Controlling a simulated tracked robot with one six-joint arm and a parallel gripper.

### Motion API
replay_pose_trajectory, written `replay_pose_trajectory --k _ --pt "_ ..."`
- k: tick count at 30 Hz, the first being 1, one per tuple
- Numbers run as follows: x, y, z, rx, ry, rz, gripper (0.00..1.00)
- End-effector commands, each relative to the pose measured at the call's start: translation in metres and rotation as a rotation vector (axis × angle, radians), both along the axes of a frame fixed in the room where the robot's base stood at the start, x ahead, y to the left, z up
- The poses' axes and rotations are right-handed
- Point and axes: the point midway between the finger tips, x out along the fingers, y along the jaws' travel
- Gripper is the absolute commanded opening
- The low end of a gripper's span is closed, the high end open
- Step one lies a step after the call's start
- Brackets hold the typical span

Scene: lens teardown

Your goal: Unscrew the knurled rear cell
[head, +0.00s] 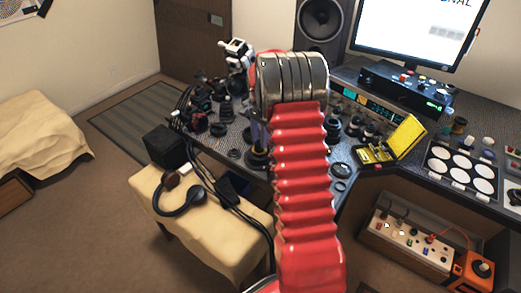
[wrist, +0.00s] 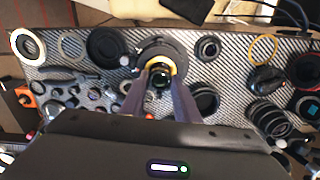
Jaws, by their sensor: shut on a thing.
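In the wrist view, my gripper (wrist: 161,80) points down with its two fingers closed on the sides of a small dark round piece, which I take to be the knurled rear cell (wrist: 160,72). A brass-yellow ring shows around it, inside a larger black round holder (wrist: 160,50) on the patterned bench. The knurling is too small to make out, and the fingers hide the cell's sides. In the head view, my red arm covers much of the work spot. A black round base (head: 257,159) shows just left of the arm.
The bench (wrist: 228,72) is crowded near the holder. A white ring (wrist: 28,46), a black ring (wrist: 106,47), dark lens barrels (wrist: 270,119) and a yellow ring (wrist: 264,49) lie around it. In the head view, an open yellow case (head: 404,138) and a monitor (head: 415,30) stand right.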

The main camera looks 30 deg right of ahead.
Motion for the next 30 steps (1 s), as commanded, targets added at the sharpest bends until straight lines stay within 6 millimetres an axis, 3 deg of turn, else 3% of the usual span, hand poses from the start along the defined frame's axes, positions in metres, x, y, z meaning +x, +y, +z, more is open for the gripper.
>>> replay_pose_trajectory --k 21,30 --pt "0.000 0.000 0.038 -0.001 -0.001 0.000 0.00" --pt "0.000 0.000 0.040 0.000 0.000 0.000 0.00"
